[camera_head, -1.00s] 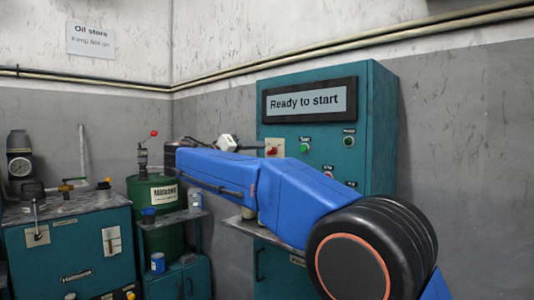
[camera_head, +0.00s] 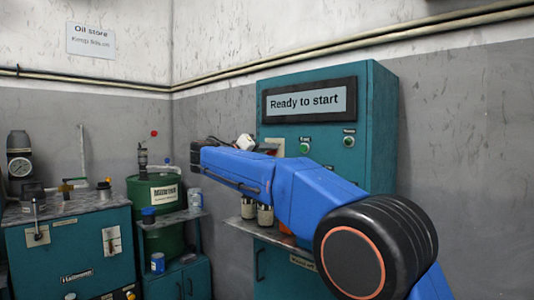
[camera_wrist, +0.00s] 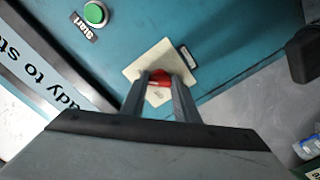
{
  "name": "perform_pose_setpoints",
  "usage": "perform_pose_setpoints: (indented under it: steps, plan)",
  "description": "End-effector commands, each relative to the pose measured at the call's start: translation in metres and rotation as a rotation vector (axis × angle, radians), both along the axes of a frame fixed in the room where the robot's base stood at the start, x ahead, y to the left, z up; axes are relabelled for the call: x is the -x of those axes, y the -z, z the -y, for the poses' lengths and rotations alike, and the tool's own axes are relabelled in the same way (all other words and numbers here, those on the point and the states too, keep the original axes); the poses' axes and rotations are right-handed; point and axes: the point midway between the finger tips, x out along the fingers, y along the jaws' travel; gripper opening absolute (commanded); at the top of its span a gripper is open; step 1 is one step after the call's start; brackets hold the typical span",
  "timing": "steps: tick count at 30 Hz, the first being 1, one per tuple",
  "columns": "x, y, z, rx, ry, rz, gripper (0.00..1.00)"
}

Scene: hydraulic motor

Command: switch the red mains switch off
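The red mains switch (camera_wrist: 159,78) sits on a pale square plate (camera_wrist: 142,68) on the teal control cabinet (camera_head: 376,130). In the wrist view the red knob shows between the tips of my gripper (camera_wrist: 160,80). The two fingers stand apart, one on each side of it. I cannot tell whether they touch the knob or how deep they reach. In the head view my arm covers most of the switch, and only part of its plate (camera_head: 277,144) shows. My fingers are hidden there.
A green Start button (camera_wrist: 95,14) is close to the switch. The cabinet's display (camera_head: 309,101) reads "Ready to start". Cans (camera_head: 265,215) stand on the shelf under my arm. A green drum (camera_head: 157,191) and a teal unit (camera_head: 70,245) are to the left.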

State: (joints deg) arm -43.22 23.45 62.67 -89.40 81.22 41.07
Motion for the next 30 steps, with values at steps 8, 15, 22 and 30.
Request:
perform_pose_setpoints:
  steps: [8, 15, 22, 30]
  plan:
    - [0.0001, 0.0002, -0.0004, 0.007, 0.000, -0.006, 0.06]
    - [0.0001, 0.0003, -0.0005, 0.069, -0.001, -0.055, 0.06]
    - [0.0001, 0.0004, -0.0006, 0.205, -0.001, -0.161, 0.06]
    - [0.0002, 0.0005, -0.0008, 0.408, -0.001, -0.318, 0.06]
